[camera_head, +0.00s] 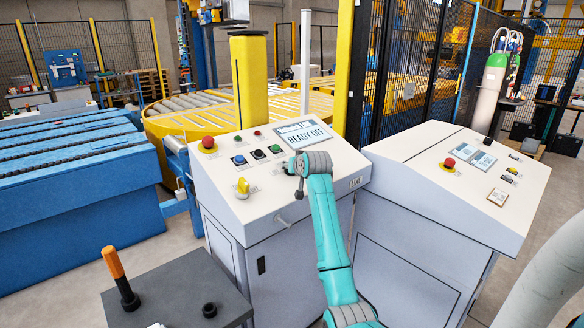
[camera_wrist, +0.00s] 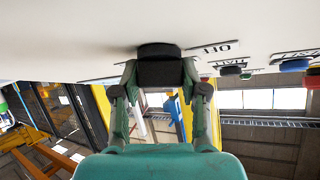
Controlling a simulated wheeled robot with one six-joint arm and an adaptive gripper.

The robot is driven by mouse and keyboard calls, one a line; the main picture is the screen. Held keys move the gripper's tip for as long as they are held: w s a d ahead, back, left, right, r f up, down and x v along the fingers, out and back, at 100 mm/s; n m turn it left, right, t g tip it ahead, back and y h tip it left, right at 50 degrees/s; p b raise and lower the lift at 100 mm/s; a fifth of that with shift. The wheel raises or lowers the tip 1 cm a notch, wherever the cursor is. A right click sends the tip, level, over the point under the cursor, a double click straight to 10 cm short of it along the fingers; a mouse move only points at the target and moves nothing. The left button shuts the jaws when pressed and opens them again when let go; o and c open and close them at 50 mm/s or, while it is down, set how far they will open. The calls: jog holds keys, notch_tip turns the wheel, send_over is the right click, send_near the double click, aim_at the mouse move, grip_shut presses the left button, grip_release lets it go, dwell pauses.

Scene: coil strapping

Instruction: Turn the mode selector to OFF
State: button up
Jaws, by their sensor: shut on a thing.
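My gripper (camera_head: 299,185) is at the sloped top of the left console (camera_head: 226,188), below and right of the row of round buttons. The wrist view shows my gripper (camera_wrist: 160,75) shut on a black knob (camera_wrist: 160,51), one finger on each side. The knob stands on the white panel. A label reading OFF (camera_wrist: 214,48) is printed beside it. My gripper and arm hide the knob in the head view. Which way the knob points cannot be told. The console display (camera_head: 303,135) reads READY OFF.
The console also carries a red mushroom button (camera_head: 208,143), a blue button (camera_head: 239,160), a black button (camera_head: 258,155), a green button (camera_head: 275,149) and a yellow knob (camera_head: 243,187). A second console (camera_head: 455,185) stands to the right. A grey block with an orange-handled lever (camera_head: 114,265) is front left.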

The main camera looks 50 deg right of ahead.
jog(key=o, duration=1.1)
jog(key=shift+o, duration=0.2)
jog(key=v, duration=1.2)
jog(key=shift+a, duration=0.1)
